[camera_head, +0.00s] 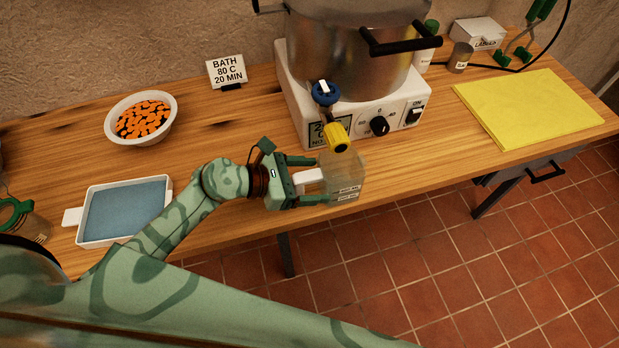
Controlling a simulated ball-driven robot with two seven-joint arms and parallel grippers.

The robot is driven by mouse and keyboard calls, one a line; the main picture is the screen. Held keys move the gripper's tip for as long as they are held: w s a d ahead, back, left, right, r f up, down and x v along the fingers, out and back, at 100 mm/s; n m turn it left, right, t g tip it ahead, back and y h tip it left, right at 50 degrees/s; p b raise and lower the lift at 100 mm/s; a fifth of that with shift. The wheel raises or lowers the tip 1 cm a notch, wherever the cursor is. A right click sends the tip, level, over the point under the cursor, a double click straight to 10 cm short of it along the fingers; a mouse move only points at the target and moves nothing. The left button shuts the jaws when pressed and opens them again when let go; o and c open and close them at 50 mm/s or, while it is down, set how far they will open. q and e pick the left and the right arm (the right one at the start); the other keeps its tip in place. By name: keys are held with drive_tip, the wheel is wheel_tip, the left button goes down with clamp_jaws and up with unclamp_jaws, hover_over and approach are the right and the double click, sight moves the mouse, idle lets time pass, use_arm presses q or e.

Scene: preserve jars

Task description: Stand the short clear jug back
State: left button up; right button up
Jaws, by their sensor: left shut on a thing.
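The short clear jug (347,172) is see-through with small labels low on its side. It is at the front edge of the wooden table, just below the yellow tap spout (336,137) of the steel bath. My left gripper (308,180) comes in from the left and is shut on the jug, with a white part, perhaps its handle, between the fingers. The jug looks upright. I cannot tell whether it holds liquid or touches the table. My right gripper is not in view.
The bath pot (350,55) stands on a white heater (293,85) behind the jug. A bowl of orange pieces (168,123), a white tray with a blue pad (83,222) and a sign (226,71) are left. A yellow cloth (525,107) lies right. Bare table (235,120) shows between bowl and heater.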

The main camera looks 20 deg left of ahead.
use_arm(q)
drive_tip(key=shift+w+a+f, duration=0.2)
drive_tip(key=shift+w+f, duration=0.15)
drive_tip(key=shift+s, duration=0.1)
drive_tip(key=o, duration=1)
